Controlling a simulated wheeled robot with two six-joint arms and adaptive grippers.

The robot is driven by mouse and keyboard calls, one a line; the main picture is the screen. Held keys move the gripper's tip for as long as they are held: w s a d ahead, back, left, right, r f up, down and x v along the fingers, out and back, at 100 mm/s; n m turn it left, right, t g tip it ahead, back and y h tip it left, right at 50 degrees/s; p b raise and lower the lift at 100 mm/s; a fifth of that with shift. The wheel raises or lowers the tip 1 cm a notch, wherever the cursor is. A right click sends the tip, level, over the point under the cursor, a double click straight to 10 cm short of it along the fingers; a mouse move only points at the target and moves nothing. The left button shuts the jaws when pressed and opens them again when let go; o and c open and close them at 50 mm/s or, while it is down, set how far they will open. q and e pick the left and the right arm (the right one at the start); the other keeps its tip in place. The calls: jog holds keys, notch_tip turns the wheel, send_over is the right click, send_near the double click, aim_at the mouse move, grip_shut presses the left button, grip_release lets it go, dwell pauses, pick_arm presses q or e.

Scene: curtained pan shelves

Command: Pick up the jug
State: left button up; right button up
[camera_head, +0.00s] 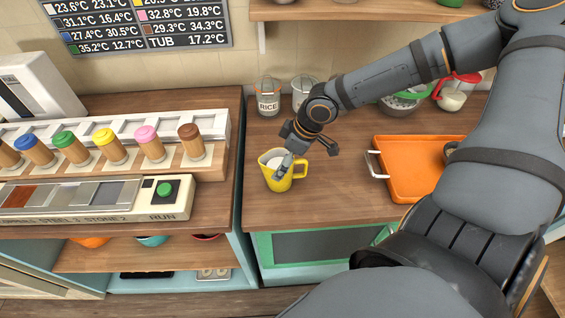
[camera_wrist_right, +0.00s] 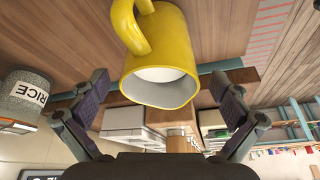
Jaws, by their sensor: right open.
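The yellow jug (camera_head: 278,178) stands upright on the wooden counter, with its handle towards the right. Its inside is pale. In the right wrist view the jug (camera_wrist_right: 160,52) is large and appears upside down, with its open rim facing the camera and its handle at the upper left. My right gripper (camera_head: 304,158) is just above and beside the jug in the head view. In the right wrist view my right gripper (camera_wrist_right: 160,85) has its two fingers spread wide, with the jug's rim between and beyond them. It holds nothing. My left gripper is not in view.
An orange tray (camera_head: 405,165) with pale handles lies right of the jug. A RICE jar (camera_head: 268,98) and another clear jar (camera_head: 303,92) stand behind. A rack of colour-capped shakers (camera_head: 110,150) is at left. Bare counter (camera_head: 325,205) lies in front of the jug and towards the tray.

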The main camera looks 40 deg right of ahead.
jog(key=shift+w+f, duration=0.15)
jog(key=shift+f, duration=0.15)
jog(key=shift+r, duration=0.1)
jog(key=c, duration=1.8)
